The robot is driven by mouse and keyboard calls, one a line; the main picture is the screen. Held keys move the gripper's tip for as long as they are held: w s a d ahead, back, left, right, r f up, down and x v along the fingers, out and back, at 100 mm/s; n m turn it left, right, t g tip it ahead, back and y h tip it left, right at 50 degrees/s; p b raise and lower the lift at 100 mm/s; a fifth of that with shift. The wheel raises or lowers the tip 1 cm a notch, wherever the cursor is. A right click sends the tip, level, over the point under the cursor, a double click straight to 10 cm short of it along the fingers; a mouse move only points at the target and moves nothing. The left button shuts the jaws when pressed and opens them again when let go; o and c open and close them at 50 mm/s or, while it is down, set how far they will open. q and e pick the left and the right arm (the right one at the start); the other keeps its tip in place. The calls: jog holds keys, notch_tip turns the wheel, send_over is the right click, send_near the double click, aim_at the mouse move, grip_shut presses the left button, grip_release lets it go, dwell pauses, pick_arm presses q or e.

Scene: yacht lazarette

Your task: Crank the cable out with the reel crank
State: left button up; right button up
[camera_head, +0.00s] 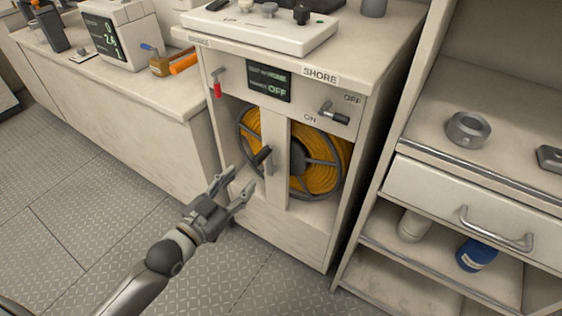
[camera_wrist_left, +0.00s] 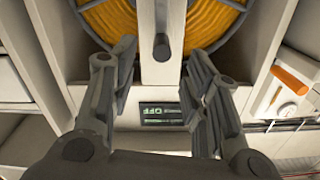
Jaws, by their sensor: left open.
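The cable reel (camera_head: 325,172), wound with orange-yellow cable, sits inside the white cabinet behind a central upright; its cable also shows in the left wrist view (camera_wrist_left: 207,22). The dark reel crank handle (camera_head: 262,155) sticks out in front of the upright. In the left wrist view the crank handle (camera_wrist_left: 161,46) appears between the two fingers, near their tips. My left gripper (camera_head: 238,181) is open and empty, just in front of and below the handle, with no contact visible. My right gripper is not in view.
Above the reel are a small display (camera_head: 270,83) reading OFF, a red lever (camera_head: 216,86) and a black-handled switch (camera_head: 333,113) beside OFF and ON labels. Shelves with a blue can (camera_head: 477,254) stand at the right. The floor (camera_head: 80,215) at left is clear.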

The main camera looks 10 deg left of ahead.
aim_at(262, 155)
pick_arm(q)
jog(key=shift+w+r, duration=0.45)
jog(key=b+x, duration=0.1)
jog(key=x, duration=0.8)
jog(key=shift+f, duration=0.1)
jog(key=shift+w+d, duration=0.2)
jog(key=shift+w, duration=0.2)
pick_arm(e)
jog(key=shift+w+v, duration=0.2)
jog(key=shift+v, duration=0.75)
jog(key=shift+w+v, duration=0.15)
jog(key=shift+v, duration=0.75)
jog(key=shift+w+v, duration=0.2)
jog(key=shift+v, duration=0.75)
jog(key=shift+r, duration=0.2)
pick_arm(q)
grip_shut()
